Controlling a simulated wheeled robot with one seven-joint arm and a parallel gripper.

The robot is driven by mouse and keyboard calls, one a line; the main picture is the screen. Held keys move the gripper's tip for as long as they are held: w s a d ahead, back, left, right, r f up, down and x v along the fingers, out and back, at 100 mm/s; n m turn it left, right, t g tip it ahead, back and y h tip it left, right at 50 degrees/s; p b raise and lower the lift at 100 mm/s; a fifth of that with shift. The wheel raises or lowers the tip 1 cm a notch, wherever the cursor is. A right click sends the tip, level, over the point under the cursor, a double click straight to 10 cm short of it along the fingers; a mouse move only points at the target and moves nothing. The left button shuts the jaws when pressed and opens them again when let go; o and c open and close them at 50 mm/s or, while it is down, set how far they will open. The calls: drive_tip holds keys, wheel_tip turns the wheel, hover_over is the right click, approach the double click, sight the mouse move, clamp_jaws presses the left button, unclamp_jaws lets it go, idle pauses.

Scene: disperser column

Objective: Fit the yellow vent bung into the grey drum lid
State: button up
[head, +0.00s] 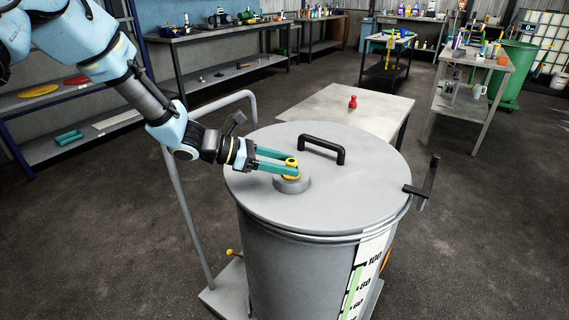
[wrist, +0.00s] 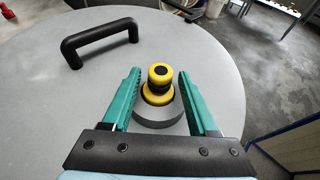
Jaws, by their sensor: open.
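The yellow vent bung (wrist: 158,74), with a black band around its middle, stands upright at the raised grey collar (wrist: 157,117) on the drum lid. Its lower yellow part meets the collar's top; how deep it sits cannot be told. It also shows in the head view (head: 291,162). The grey drum lid (head: 265,148) is round and flat and lies on the drum. My gripper (wrist: 159,77) is open, with a green finger on each side of the bung and a visible gap on both sides.
A black lid handle (head: 322,146) rises beside the collar, and also shows in the wrist view (wrist: 100,40). A black crank lever (head: 428,186) stands at the drum's right edge. Behind the drum is a grey table (head: 330,105) with a small red object (head: 352,102).

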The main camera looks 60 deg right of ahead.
drive_tip(key=shift+r, duration=0.25)
drive_tip(key=b+v, duration=0.3)
drive_tip(key=v, duration=0.9)
drive_tip(key=shift+f, duration=0.15)
drive_tip(key=w+a+f+m+t+y, duration=0.25)
drive_tip(key=w+a, duration=0.25)
drive_tip(key=a, duration=0.6)
drive_tip(key=w+a+f+m+t+y, duration=0.25)
drive_tip(key=w+a, duration=0.25)
drive_tip(key=a, duration=0.6)
drive_tip(key=w+a+r+m+t+y, duration=0.2)
drive_tip(key=a+m+t+y, duration=0.2)
drive_tip(key=a, duration=2.2)
drive_tip(key=shift+a+m+t, duration=0.35)
drive_tip(key=shift+m+t, duration=0.15)
drive_tip(key=shift+t, duration=0.7)
drive_tip(key=shift+w, duration=0.15)
drive_tip(key=shift+c, duration=0.4)
